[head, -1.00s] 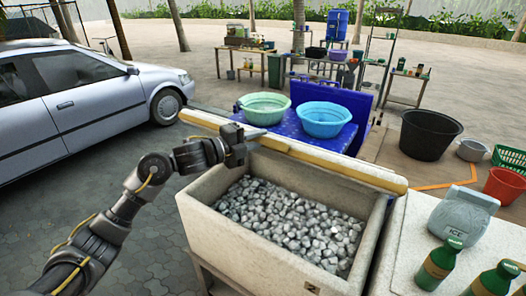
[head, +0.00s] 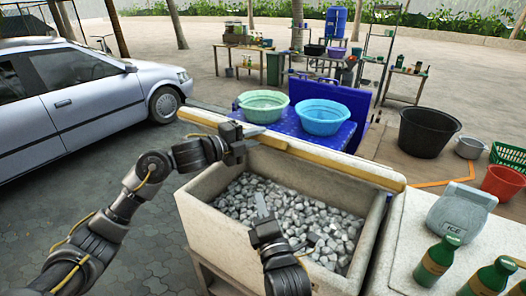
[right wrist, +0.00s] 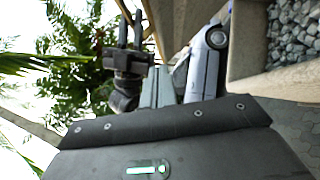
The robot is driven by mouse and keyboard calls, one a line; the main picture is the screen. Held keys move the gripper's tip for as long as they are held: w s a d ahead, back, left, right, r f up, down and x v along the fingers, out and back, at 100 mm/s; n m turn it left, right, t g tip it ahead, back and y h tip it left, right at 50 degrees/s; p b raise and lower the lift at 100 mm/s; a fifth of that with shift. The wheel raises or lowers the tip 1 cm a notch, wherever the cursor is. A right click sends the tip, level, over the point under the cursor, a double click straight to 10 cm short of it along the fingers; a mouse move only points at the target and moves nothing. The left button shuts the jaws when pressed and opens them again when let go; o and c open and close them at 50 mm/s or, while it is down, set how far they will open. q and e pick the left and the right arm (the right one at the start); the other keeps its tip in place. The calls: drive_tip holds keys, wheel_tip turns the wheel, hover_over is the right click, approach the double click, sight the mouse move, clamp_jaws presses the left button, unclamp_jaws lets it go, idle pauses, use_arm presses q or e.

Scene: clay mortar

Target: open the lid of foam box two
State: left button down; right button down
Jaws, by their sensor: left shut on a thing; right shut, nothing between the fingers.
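The foam box (head: 222,235) is an open pale box full of grey ice-like lumps (head: 240,195). Its lid (head: 355,175) shows as a long, pale, yellow-edged slab along the far rim; its exact tilt is hard to tell. My left gripper (head: 250,138) is shut on the lid's edge, left of its middle. My right gripper (head: 262,205) is shut and empty, over the lumps inside the box outline. The right wrist view shows my left gripper (right wrist: 130,50) and the lumps (right wrist: 293,30). My right arm covers part of the box front.
A blue table with a green basin (head: 264,105) and a blue basin (head: 322,116) stands behind the lid. At right, a counter (head: 405,250) holds an ice bag (head: 460,210) and green bottles (head: 437,260). A car (head: 80,100) stands at left; paving between is clear.

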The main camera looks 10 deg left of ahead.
wheel_tip(320, 180, up, 4)
drive_tip(key=s+d+t, duration=0.1)
drive_tip(key=w+d+r+x, duration=0.1)
drive_tip(key=d+x, duration=0.1)
drive_tip(key=x, duration=1)
drive_tip(key=shift+w+d, duration=0.15)
drive_tip(key=shift+w, duration=0.15)
